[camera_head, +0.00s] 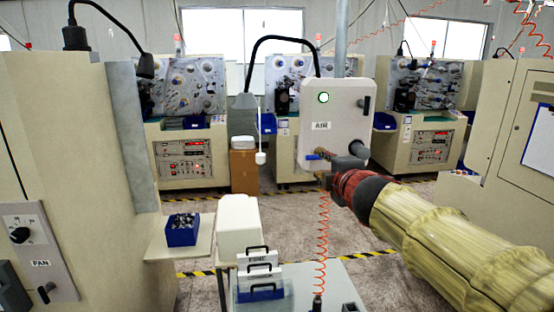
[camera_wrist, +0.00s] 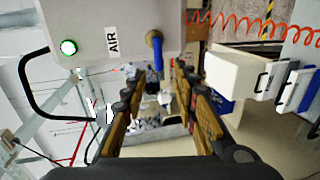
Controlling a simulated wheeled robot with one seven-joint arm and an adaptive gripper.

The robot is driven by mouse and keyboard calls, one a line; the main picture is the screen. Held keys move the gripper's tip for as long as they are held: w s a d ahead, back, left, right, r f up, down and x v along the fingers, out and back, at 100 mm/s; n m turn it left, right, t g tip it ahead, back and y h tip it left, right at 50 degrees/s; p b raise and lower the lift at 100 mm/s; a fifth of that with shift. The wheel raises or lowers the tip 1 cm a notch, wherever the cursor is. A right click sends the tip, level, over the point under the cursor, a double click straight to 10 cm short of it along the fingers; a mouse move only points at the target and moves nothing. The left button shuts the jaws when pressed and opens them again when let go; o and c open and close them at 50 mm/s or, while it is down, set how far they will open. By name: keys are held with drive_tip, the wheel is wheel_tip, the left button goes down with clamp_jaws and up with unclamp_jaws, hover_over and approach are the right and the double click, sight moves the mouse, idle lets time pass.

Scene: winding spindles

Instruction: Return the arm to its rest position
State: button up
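My arm, in a yellowish sleeve, reaches in from the right in the head view. My gripper (camera_head: 333,172) is in front of the lower part of the white AIR box (camera_head: 340,112). In the wrist view my gripper (camera_wrist: 158,80) has its two brown-padded fingers apart, with nothing held between them. The AIR box (camera_wrist: 85,35) fills the upper left there, with its lit green button. A blue valve handle (camera_wrist: 157,55) shows beyond the fingertips, apart from the pads as far as I can see. It also shows in the head view (camera_head: 318,157).
A white-lidded unit with FINE trays (camera_head: 259,272) stands on a cart (camera_head: 335,285) below. A coiled red hose (camera_head: 323,235) hangs beside my gripper. A blue bin (camera_head: 182,229) sits on a left shelf by the FAN cabinet (camera_head: 75,150).

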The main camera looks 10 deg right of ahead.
drive_tip(key=s+d+f+m+g+h, duration=0.2)
drive_tip(key=s+d+f+m+g, duration=0.15)
drive_tip(key=s+f+m, duration=0.35)
drive_tip(key=s+d+f+m+g+h, duration=0.2)
drive_tip(key=s+d+f+m+g, duration=0.25)
drive_tip(key=f, duration=0.45)
drive_tip(key=s+a+f+m+y+b, duration=0.1)
drive_tip(key=s+a+f+m, duration=0.1)
drive_tip(key=s, duration=0.5)
drive_tip(key=s+a+f+m+g+y+b, duration=0.1)
drive_tip(key=s+a+f+m, duration=0.1)
drive_tip(key=s+a+f, duration=0.3)
drive_tip(key=s+a+f+m+g+y+b, duration=0.1)
drive_tip(key=s+a+f, duration=0.3)
drive_tip(key=s, duration=0.7)
drive_tip(key=shift+s+a+f+m+y+b, duration=0.15)
drive_tip(key=shift+a+f+m+y+b, duration=0.15)
drive_tip(key=shift+f+m+y, duration=0.45)
